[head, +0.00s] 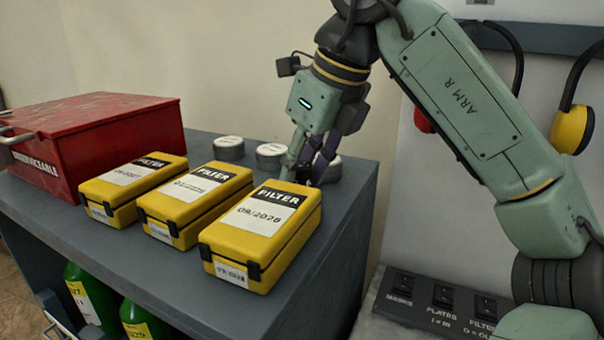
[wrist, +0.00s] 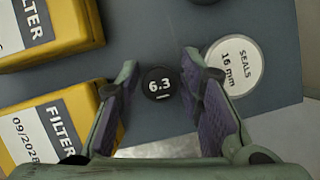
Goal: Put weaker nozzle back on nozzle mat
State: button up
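A small black round piece marked 6.3 (wrist: 158,84), which looks like a nozzle, sits on the grey cabinet top in the wrist view. My gripper (wrist: 163,100) is open, with one purple-padded finger on each side of the piece and a gap to each. In the head view my gripper (head: 308,172) points down behind the nearest yellow filter case, low over the cabinet top. The piece is hidden there. I cannot make out a nozzle mat or a second nozzle in either view.
A round tin marked SEALS 16 mm (wrist: 235,67) stands close beside the right finger. Yellow filter cases (head: 262,232) stand close to the left finger. More tins (head: 229,148) and a red box (head: 95,140) are on the cabinet top (head: 205,312). A switch panel (head: 440,298) is at the right.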

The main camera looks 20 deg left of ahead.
jog(key=shift+c, duration=0.4)
grip_shut()
